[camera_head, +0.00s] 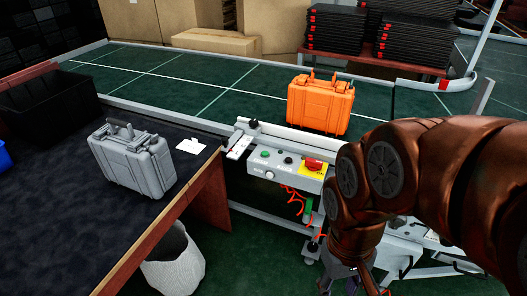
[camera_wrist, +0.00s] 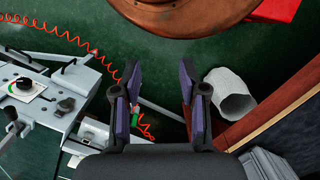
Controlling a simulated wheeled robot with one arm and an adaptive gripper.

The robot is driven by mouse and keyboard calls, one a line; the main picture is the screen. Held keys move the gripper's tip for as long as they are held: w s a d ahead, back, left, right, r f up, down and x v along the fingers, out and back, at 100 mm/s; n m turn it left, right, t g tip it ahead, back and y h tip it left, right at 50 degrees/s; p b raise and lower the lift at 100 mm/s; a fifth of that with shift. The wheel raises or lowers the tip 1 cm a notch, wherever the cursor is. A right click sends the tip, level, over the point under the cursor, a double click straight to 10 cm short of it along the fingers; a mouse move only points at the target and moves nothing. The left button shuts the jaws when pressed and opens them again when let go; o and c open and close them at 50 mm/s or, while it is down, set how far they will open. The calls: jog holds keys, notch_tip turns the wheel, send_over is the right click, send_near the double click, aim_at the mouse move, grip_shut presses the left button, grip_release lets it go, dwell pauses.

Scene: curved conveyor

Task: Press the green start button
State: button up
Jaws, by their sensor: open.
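The green start button (camera_head: 265,154) is a small round button at the left of the grey control panel (camera_head: 262,172) on the conveyor's front side in the head view. A black knob (camera_head: 288,160) and a red emergency stop (camera_head: 314,164) on a yellow plate sit to its right. My gripper (camera_head: 352,283) is low at the bottom edge of the head view, right of and below the panel, apart from it. In the wrist view my gripper (camera_wrist: 160,82) is open and empty, with its two fingers over the floor. I cannot make out the green button there.
An orange case (camera_head: 320,104) stands on the green conveyor (camera_head: 200,88) behind the panel. A grey case (camera_head: 133,158) is on the dark table (camera_head: 60,225) at left. A white bin (camera_head: 172,263) stands on the floor. A red coiled cord (camera_wrist: 62,34) hangs near the conveyor.

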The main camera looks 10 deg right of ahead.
grip_shut()
dwell(1.3)
